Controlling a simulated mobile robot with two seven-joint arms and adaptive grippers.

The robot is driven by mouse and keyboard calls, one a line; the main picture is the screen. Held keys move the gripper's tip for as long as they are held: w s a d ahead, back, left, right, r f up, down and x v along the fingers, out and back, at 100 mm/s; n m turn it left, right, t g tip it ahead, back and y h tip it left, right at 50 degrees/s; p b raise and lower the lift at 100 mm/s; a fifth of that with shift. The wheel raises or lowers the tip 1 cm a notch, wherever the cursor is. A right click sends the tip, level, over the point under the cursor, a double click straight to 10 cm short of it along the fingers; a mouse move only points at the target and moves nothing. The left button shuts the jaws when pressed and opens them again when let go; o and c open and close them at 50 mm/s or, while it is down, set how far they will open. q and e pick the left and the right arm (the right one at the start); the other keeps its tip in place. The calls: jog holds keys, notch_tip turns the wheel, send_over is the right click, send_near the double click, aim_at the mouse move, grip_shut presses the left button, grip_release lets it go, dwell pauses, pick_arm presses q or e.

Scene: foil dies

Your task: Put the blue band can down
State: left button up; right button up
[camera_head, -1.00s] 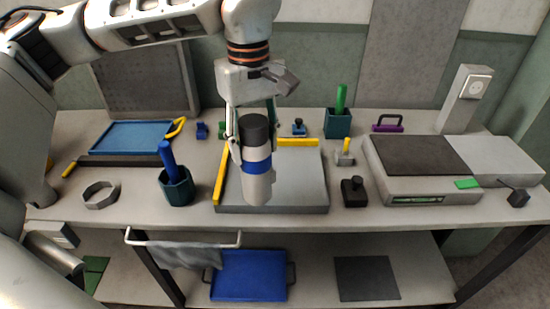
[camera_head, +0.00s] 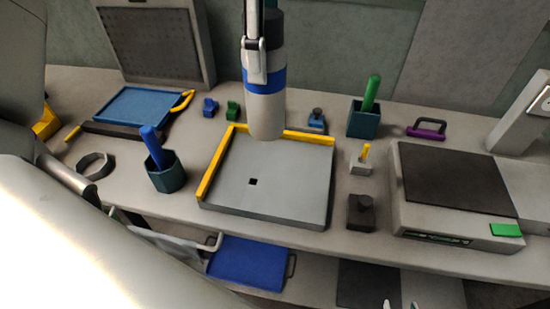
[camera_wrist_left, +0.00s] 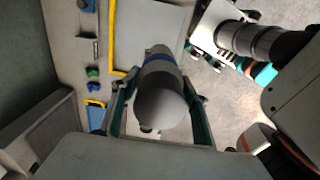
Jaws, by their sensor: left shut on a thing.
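The blue band can (camera_head: 265,112) is grey with a dark top and a blue band. My left gripper (camera_head: 255,62) is shut around its upper part, and the can looks upright. In the head view its lower end overlaps the back yellow rail of the grey plate (camera_head: 270,185); whether it touches is unclear. The left wrist view shows the can (camera_wrist_left: 160,104) between the two fingers, with the plate (camera_wrist_left: 150,25) beyond. Tips of my right gripper (camera_head: 402,304) show at the head view's bottom edge; its jaw state is unclear.
A teal cup (camera_head: 167,178) with a blue handle stands left of the plate. A black knobbed block (camera_head: 361,212), a small yellow-handled block (camera_head: 362,163) and a scale (camera_head: 455,190) stand right. A teal holder (camera_head: 364,122) stands behind. The plate's top is bare around a small black square.

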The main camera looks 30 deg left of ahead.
aim_at(265, 127)
pick_arm(q)
notch_tip(265, 127, down, 14)
jog(key=shift+s+f+b, duration=0.1)
jog(key=shift+f+b, duration=0.1)
jog(key=shift+b, duration=0.4)
notch_tip(265, 127, down, 5)
jog(key=shift+f, duration=0.1)
jog(key=o, duration=1.2)
jog(key=shift+f, duration=0.15)
jog(key=o, duration=0.5)
jog(key=shift+c, duration=0.2)
